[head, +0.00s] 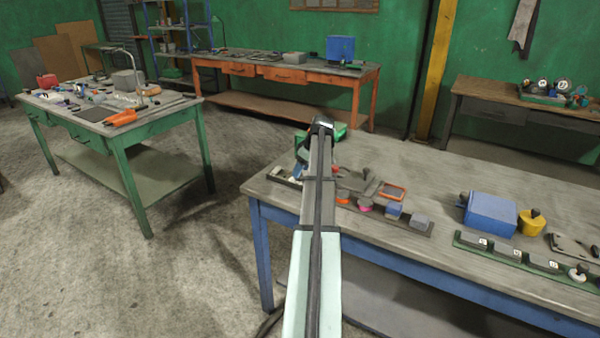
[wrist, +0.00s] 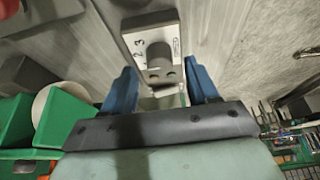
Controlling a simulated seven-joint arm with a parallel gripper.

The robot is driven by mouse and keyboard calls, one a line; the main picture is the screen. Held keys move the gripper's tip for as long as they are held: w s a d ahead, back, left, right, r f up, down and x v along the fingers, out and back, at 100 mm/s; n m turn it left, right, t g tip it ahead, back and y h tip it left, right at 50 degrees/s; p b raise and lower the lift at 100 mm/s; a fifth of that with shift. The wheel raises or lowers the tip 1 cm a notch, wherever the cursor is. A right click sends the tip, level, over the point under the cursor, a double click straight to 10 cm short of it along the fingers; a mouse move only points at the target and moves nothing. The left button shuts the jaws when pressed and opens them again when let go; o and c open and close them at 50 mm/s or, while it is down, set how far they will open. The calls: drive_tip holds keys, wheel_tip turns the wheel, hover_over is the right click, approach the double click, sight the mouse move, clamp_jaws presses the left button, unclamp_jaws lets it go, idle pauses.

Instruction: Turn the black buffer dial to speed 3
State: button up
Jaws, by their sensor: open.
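A light grey plate (wrist: 146,40) with the numbers 2 and 3 carries a dark grey to black dial (wrist: 158,56) in the wrist view. The numbers lie left of the dial. Which number it points at is too small to tell. My gripper (wrist: 161,72) is open and empty, its two blue fingers on either side of the dial's near end, with gaps to both. I cannot tell how high the fingertips are above the plate. In the head view my gripper (head: 299,170) is at the left end of the blue-legged bench, mostly hidden behind my arm.
Green bins (wrist: 70,117) lie left of my gripper in the wrist view, with a red thing (wrist: 8,8) at the upper left.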

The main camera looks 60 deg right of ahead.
drive_tip(key=shift+x, duration=1.1)
drive_tip(key=c, duration=1)
drive_tip(key=m, duration=0.1)
drive_tip(key=m+h, duration=0.1)
drive_tip(key=m, duration=0.1)
drive_tip(key=shift+a+m, duration=0.2)
drive_tip(key=shift+m, duration=0.1)
drive_tip(key=m+h, duration=0.1)
drive_tip(key=m, duration=0.1)
drive_tip(key=m+g+h, duration=0.1)
drive_tip(key=m, duration=0.2)
drive_tip(key=shift+w, duration=0.1)
drive_tip(key=shift+m, duration=0.3)
